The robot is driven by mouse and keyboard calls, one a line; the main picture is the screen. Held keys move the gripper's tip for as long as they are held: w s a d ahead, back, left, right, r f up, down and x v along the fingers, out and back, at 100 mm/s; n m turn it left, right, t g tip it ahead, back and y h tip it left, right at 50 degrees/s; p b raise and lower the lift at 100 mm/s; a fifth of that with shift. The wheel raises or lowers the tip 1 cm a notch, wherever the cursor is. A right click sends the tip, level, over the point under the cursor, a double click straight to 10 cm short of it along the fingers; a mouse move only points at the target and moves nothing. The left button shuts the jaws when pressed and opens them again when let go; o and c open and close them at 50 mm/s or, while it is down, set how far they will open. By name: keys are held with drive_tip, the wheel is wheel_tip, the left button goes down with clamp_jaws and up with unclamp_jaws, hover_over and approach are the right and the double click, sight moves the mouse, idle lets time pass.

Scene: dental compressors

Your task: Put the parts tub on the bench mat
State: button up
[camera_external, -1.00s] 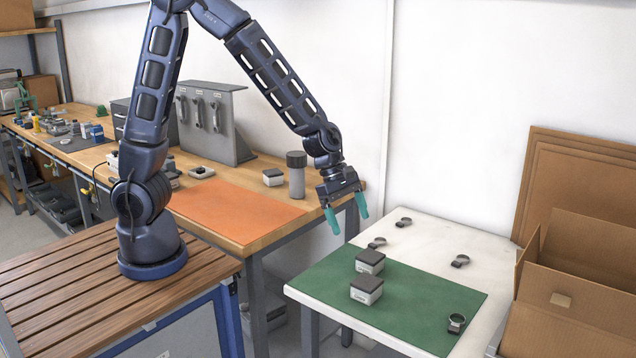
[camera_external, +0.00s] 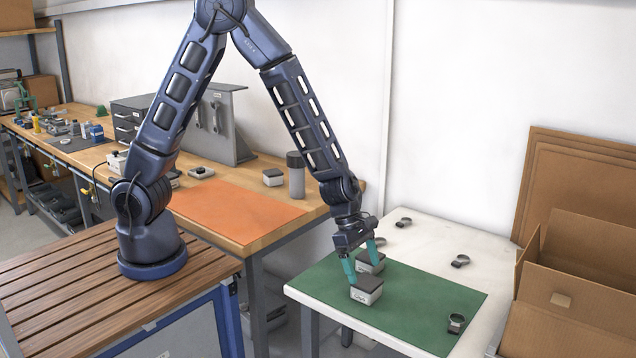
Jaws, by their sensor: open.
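Two small pale boxes with dark lids, which look like parts tubs, stand on a green mat (camera_external: 425,302) on the white table. One tub (camera_external: 368,291) is nearer the camera and the other tub (camera_external: 363,264) is just behind it. My gripper (camera_external: 364,268) points down over them with its teal fingers apart. The left finger is close to the near tub's back left edge, and the right finger is by the rear tub. I cannot tell whether either finger touches a tub. An orange mat (camera_external: 235,212) lies bare on the wooden bench.
Several dark ring-shaped items, one of them a ring (camera_external: 456,322) on the green mat, lie on the white table. A grey canister (camera_external: 296,175) and another small box (camera_external: 273,177) stand behind the orange mat. An open cardboard box (camera_external: 575,290) is at the right.

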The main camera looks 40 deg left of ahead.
sight(367, 281)
drive_tip(key=shift+x, duration=2.55)
drive_tip(key=shift+s, duration=0.15)
drive_tip(key=c, duration=1.2)
drive_tip(key=shift+c, duration=0.2)
drive_tip(key=shift+r, duration=0.1)
wheel_tip(367, 281, up, 20)
